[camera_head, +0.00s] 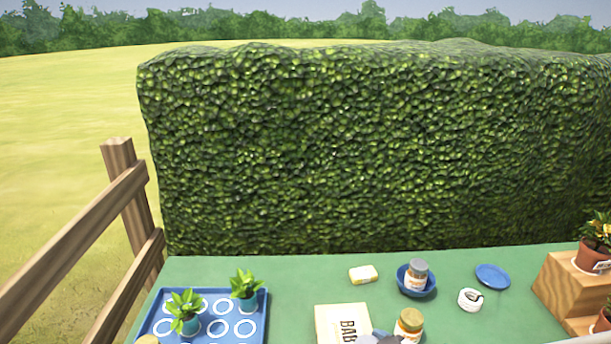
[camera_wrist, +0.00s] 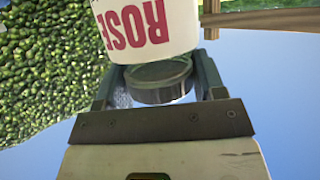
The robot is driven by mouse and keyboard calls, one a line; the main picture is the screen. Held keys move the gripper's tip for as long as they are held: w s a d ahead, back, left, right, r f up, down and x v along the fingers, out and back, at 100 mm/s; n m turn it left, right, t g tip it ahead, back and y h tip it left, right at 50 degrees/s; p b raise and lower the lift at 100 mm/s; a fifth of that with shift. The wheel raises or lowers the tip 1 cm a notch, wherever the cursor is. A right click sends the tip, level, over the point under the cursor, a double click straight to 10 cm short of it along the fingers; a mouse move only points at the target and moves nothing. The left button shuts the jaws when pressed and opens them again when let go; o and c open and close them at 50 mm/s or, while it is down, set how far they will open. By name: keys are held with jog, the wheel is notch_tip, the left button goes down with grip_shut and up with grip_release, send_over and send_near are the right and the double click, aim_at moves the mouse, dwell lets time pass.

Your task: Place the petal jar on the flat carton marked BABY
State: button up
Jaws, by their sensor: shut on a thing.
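A white jar with red letters reading ROSE (camera_wrist: 150,30), which I take for the petal jar, is held in the wrist view. My gripper (camera_wrist: 153,88) is shut on its grey, glassy lid, with a finger on either side. The jar's far end is cut off by the picture edge. The flat cream carton marked BABY (camera_head: 338,317) lies at the front middle of the table in the head view. Grey-blue shapes, probably my gripper (camera_head: 378,339), cover its lower right corner. Their distance above the carton cannot be told.
A tan-lidded jar (camera_head: 409,322) is right of the carton. A grey-lidded jar (camera_head: 417,273) stands in a blue bowl (camera_head: 402,288). A yellow block (camera_head: 363,274), white round item (camera_head: 470,300), blue plate (camera_head: 493,276), blue plant tray (camera_head: 262,312) and wooden steps (camera_head: 562,285) surround clear green table.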

jog(key=w+a+f, duration=0.1)
jog(key=w, duration=1.2)
jog(key=shift+a, duration=0.2)
jog(key=shift+w+f, duration=0.1)
jog(key=shift+f, duration=0.05)
jog(key=shift+w+f, duration=0.2)
jog(key=shift+f, duration=0.7)
jog(key=shift+w+f, duration=0.15)
jog(key=shift+f, duration=0.75)
jog(key=shift+f, duration=0.1)
jog(key=o, duration=1.4)
jog(key=shift+c, duration=0.2)
